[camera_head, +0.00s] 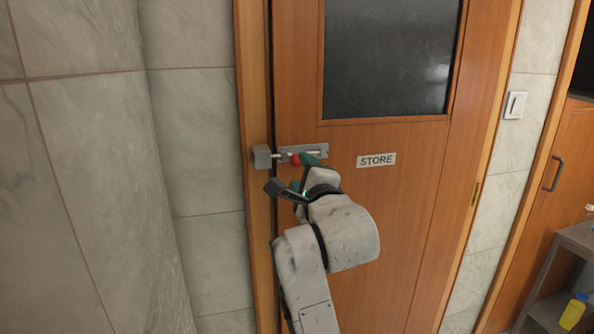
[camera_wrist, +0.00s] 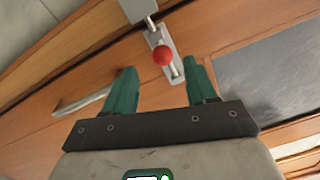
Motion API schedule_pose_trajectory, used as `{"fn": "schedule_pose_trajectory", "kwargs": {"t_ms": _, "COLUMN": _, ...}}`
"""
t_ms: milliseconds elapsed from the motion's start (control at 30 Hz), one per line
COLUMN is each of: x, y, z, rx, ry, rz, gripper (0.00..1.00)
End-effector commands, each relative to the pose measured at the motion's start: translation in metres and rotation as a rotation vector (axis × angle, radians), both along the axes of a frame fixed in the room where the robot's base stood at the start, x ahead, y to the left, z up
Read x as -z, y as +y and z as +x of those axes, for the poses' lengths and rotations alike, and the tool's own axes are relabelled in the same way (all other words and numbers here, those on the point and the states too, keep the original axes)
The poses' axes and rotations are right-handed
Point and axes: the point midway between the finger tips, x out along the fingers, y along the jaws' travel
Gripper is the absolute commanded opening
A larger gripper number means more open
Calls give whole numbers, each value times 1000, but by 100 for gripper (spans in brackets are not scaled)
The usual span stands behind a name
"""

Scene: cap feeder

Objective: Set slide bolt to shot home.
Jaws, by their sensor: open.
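The slide bolt is on the wooden door marked STORE. Its grey plate (camera_head: 319,149) carries a thin rod with a red ball knob (camera_head: 295,159). A grey keeper block (camera_head: 262,157) sits on the frame to the left. The rod's end shows close to the keeper; I cannot tell whether it is inside. My gripper (camera_head: 303,170) is open by the bolt, one green finger overlapping the plate in view. In the wrist view the red knob (camera_wrist: 163,56) appears between and just beyond the two green fingertips (camera_wrist: 160,68), with nothing held. The keeper (camera_wrist: 137,9) is at the top.
The door has a dark window (camera_head: 390,55) and a STORE sign (camera_head: 376,160) right of the bolt. A tiled wall (camera_head: 100,170) is close on the left. A grey shelf (camera_head: 555,270) with a yellow bottle (camera_head: 573,312) stands at the lower right.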

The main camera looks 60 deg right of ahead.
Motion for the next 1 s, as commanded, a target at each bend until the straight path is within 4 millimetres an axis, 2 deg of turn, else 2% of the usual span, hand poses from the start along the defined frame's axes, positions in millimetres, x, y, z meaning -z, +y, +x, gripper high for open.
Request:
{"fn": "schedule_pose_trajectory", "kwargs": {"t_ms": 100, "x": 2, "y": 14, "z": -11, "rx": -3, "ry": -1, "rz": 0, "gripper": 57}}
{"fn": "schedule_pose_trajectory", "kwargs": {"t_ms": 300, "x": 2, "y": 24, "z": -20, "rx": 0, "ry": 1, "rz": 1, "gripper": 57}}
{"fn": "schedule_pose_trajectory", "kwargs": {"t_ms": 900, "x": 2, "y": 25, "z": -21, "rx": 0, "ry": 1, "rz": 1, "gripper": 57}}
{"fn": "schedule_pose_trajectory", "kwargs": {"t_ms": 1000, "x": 9, "y": 27, "z": -17, "rx": -11, "ry": 37, "rz": -3, "gripper": 57}}
